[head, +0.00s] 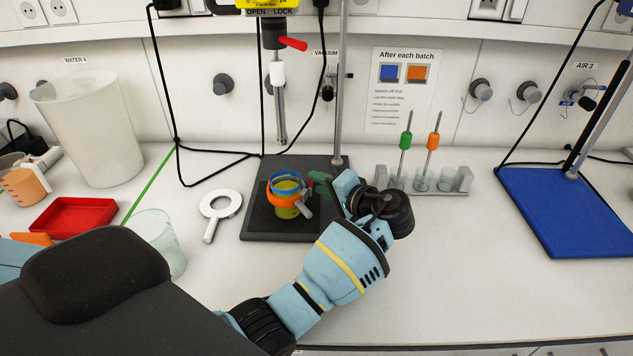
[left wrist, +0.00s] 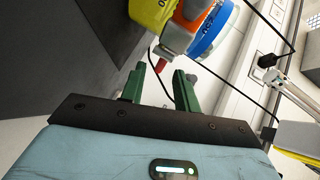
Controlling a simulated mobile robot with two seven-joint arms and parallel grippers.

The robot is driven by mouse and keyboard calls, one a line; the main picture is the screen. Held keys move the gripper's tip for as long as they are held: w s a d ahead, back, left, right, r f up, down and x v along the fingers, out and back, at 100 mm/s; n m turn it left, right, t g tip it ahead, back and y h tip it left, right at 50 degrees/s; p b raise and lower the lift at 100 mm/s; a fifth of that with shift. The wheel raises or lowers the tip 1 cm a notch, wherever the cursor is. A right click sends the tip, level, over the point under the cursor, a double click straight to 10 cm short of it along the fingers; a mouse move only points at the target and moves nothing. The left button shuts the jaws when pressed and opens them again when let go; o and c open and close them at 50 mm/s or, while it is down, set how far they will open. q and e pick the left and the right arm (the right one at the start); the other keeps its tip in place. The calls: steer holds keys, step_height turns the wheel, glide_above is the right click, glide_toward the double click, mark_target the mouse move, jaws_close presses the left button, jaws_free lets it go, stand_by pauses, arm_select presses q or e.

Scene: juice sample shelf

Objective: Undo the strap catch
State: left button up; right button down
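A jar (head: 288,212) with yellow-green contents stands on the black stand base (head: 262,222). An orange strap (head: 280,200) goes around it, with a blue ring (head: 272,184) above. A grey catch (head: 303,209) sits on the strap's right front side. The left wrist view shows the catch (left wrist: 178,38) with a red tip, the strap (left wrist: 192,9) and the blue ring (left wrist: 212,36) close up. My left gripper (head: 317,182) is just right of the jar. Its green fingers (left wrist: 162,80) are apart, with the red tip just beyond their ends. My right gripper is not in view.
A stirrer shaft (head: 281,110) hangs above the jar, with a stand rod (head: 341,80) behind. A rack (head: 440,190) is right. The front right bench is clear.

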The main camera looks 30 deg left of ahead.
arm_select(q)
steer(key=shift+x, duration=0.85)
steer(key=shift+c, duration=0.2)
